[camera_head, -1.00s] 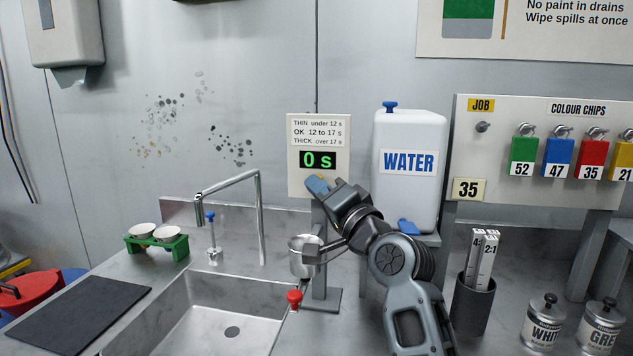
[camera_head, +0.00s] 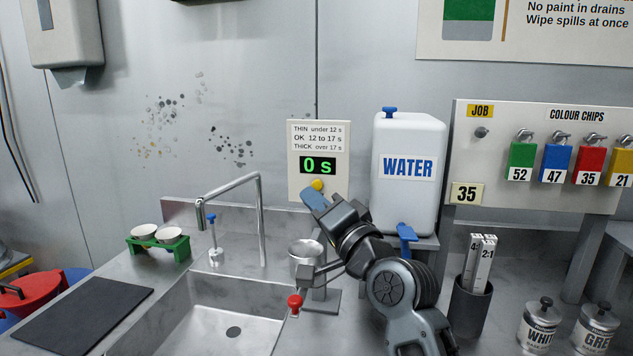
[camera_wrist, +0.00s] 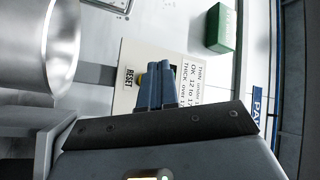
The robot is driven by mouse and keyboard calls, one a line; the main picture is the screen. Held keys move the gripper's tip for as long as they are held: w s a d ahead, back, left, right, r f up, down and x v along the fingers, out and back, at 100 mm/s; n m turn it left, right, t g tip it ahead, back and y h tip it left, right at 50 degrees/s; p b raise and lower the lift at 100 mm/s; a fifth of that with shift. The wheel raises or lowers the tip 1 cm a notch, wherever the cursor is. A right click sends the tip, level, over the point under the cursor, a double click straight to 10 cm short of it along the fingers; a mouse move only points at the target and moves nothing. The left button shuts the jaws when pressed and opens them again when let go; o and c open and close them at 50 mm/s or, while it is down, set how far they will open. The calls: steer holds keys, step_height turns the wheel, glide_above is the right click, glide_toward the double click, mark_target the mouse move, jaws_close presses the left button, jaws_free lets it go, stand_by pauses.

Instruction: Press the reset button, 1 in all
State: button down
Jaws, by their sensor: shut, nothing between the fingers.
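The reset button is a small round yellow knob (camera_head: 318,185) low on the white timer panel (camera_head: 298,170), under a green display reading 0 s. My gripper (camera_head: 312,200) is shut and empty, with its blue fingertips just below and in front of the button in the head view. In the wrist view my gripper's blue fingers (camera_wrist: 160,82) point at the panel (camera_wrist: 124,98) beside the RESET label and cover most of the button. I cannot tell whether the fingertips touch the panel.
A metal cup (camera_head: 305,252) on a stand with a red-knobbed valve (camera_head: 295,303) is just below my gripper. A white water jug (camera_head: 408,205) stands close on the right. The faucet (camera_head: 258,215) and sink (camera_head: 195,335) are on the left.

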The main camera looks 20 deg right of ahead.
steer(key=shift+s+a+p, duration=0.7)
steer(key=shift+s+a, duration=0.2)
steer(key=shift+s, duration=0.3)
